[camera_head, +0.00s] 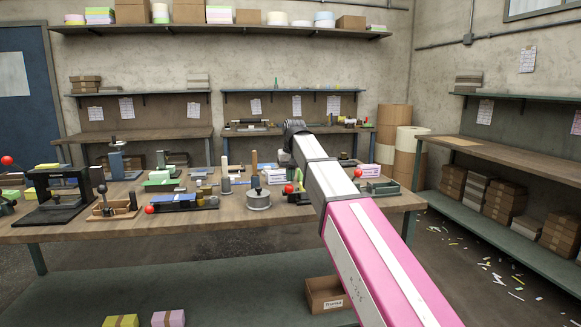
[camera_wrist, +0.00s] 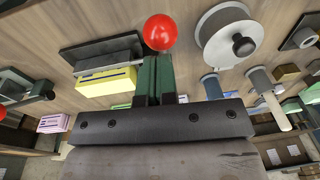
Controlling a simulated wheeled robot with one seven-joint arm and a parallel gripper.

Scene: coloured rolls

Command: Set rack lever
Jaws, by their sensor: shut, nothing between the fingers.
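A red ball knob (camera_wrist: 160,32) shows in the wrist view straight past the dark green end of my gripper (camera_wrist: 157,88). The fingers are together with nothing between them. Whether they touch the knob cannot be told. In the head view a red knob (camera_head: 288,189) sits on the workbench just left of my arm, right of a round lidded tin (camera_head: 258,198). This looks like the same knob.
The tin (camera_wrist: 228,38) is right of the knob in the wrist view, a yellow-topped block (camera_wrist: 106,83) left. Other red knobs (camera_head: 150,210) (camera_head: 357,172) stand along the crowded workbench (camera_head: 70,233).

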